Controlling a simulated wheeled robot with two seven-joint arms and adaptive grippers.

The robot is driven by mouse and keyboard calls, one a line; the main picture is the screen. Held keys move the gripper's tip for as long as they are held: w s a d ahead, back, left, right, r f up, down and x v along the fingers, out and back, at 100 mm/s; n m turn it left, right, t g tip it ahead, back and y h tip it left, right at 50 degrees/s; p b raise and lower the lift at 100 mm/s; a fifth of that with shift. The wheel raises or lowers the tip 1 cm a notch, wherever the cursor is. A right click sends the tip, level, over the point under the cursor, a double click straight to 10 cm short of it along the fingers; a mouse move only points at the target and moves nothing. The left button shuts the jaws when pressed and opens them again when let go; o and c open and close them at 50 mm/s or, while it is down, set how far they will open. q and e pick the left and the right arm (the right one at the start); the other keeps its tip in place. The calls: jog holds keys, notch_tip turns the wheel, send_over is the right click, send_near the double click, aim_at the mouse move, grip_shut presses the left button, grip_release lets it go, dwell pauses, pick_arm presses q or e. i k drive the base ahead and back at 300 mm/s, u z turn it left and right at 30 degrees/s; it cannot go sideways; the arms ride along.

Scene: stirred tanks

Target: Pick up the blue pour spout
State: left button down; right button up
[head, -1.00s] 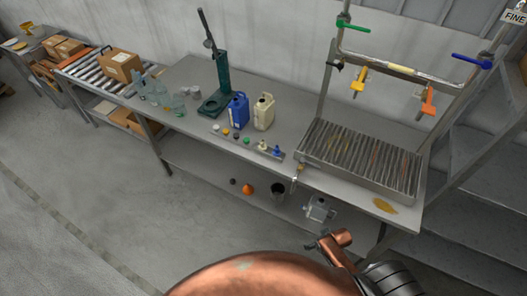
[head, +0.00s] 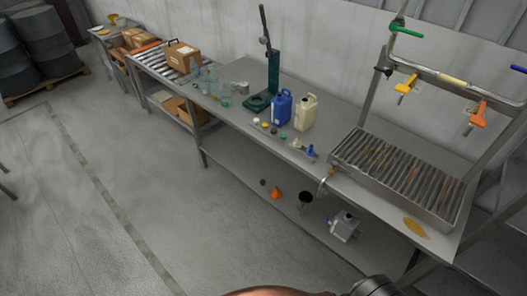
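The blue pour spout (head: 310,151) is a small blue piece near the front edge of the grey workbench (head: 235,140). It stands just left of the slatted metal tray. A similar cream-coloured spout (head: 297,143) is beside it on the left. The blue spout is small in the head view, and its fine shape is hard to make out. Neither of my grippers shows in the head view.
A blue canister (head: 281,107) and a cream canister (head: 306,112) stand behind the spouts, with small caps (head: 273,130) in front. The slatted tray (head: 400,170) is on the right. A copper-coloured rounded surface (head: 290,292) shows at the bottom edge. Floor at left is clear.

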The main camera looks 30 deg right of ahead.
aim_at(311, 153)
jog(key=u, duration=0.3)
jog(key=i, duration=0.35)
jog(key=z, duration=0.85)
jog(key=i, duration=0.95)
jog(key=z, duration=0.95)
